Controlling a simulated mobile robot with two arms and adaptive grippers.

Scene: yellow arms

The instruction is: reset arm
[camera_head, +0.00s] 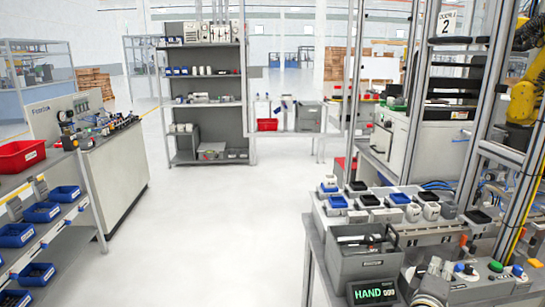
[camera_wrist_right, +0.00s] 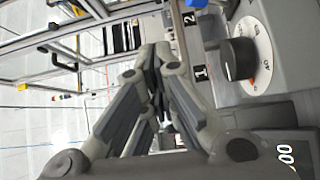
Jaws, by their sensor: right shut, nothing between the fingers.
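My right gripper (camera_head: 432,272) shows at the bottom right of the head view, low over the workstation by the "HAND" display (camera_head: 374,293) and the button panel. In the right wrist view its grey fingers (camera_wrist_right: 157,60) come together at the tips, shut with nothing seen between them. A grey knob on a round white dial (camera_wrist_right: 243,58) is to the right of the fingers there. I cannot tell whether the gripper touches the panel. My left gripper is in neither view.
A grey bin (camera_head: 362,262) stands beside the gripper. Behind it are blue, black and white boxes (camera_head: 398,198) in rows and aluminium frame posts. A button panel (camera_head: 490,282) is at the right. A shelf with blue bins (camera_head: 40,212) is at the left. The middle floor (camera_head: 225,230) is clear.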

